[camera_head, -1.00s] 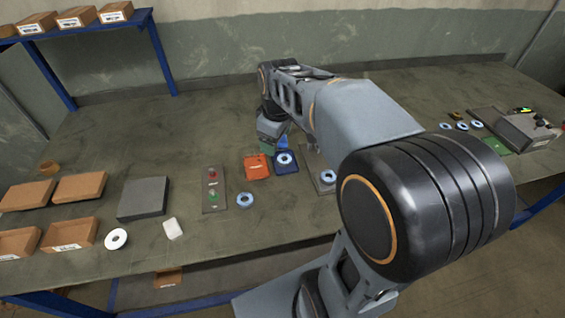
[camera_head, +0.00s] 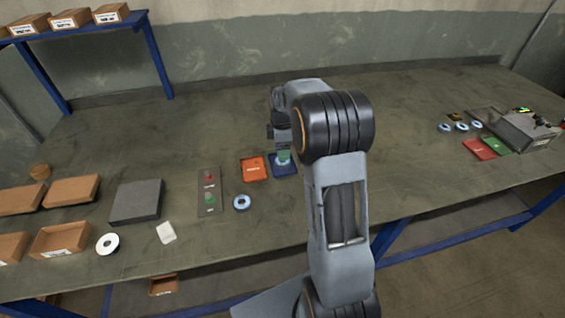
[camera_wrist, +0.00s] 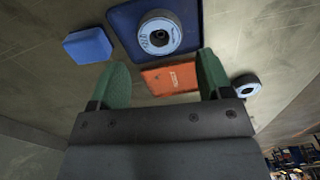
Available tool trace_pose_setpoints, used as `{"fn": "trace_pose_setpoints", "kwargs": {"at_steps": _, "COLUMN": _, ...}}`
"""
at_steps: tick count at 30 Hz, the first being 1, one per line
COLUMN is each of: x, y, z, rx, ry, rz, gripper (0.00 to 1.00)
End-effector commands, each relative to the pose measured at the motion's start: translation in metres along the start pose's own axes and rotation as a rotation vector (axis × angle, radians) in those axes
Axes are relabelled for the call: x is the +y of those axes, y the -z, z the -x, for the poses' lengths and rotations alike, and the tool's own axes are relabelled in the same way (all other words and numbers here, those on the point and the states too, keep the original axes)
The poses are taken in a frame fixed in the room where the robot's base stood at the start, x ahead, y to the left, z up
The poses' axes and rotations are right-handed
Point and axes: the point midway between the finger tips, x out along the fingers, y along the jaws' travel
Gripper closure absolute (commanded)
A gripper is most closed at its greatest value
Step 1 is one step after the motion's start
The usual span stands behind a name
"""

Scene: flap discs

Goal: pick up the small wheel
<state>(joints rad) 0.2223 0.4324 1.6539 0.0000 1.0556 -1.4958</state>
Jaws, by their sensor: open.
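A blue-and-white flap disc with a dark centre lies on a blue tray (camera_head: 293,172), just below my gripper (camera_head: 284,153). In the wrist view this disc (camera_wrist: 160,36) is clear on the blue tray (camera_wrist: 124,25), beyond the fingertips. My gripper (camera_wrist: 162,64) has its two green fingers spread wide, with nothing between them. A second blue-and-white disc (camera_head: 242,202) lies on the bare table nearer the front; it also shows in the wrist view (camera_wrist: 246,86). I cannot tell from size which disc is the small wheel.
An orange tray (camera_head: 253,169) adjoins the blue tray. A button panel (camera_head: 209,192), a grey block (camera_head: 136,202), a white disc (camera_head: 107,244) and cardboard boxes (camera_head: 61,238) stand left. More discs (camera_head: 462,126) and red and green trays lie right. A blue block (camera_wrist: 88,45) is beside the blue tray.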

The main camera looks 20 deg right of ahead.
Motion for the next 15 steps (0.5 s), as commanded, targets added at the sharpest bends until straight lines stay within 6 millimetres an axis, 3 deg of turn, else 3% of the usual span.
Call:
{"fn": "trace_pose_setpoints", "kwargs": {"at_steps": 7, "x": 0.000, "y": 0.000, "z": -0.014, "rx": 0.000, "ry": 0.002, "rz": -0.001, "gripper": 0.28}}
{"fn": "trace_pose_setpoints", "kwargs": {"at_steps": 15, "x": 0.000, "y": -0.002, "z": -0.049, "rx": 0.000, "ry": 0.003, "rz": -0.001, "gripper": 0.28}}
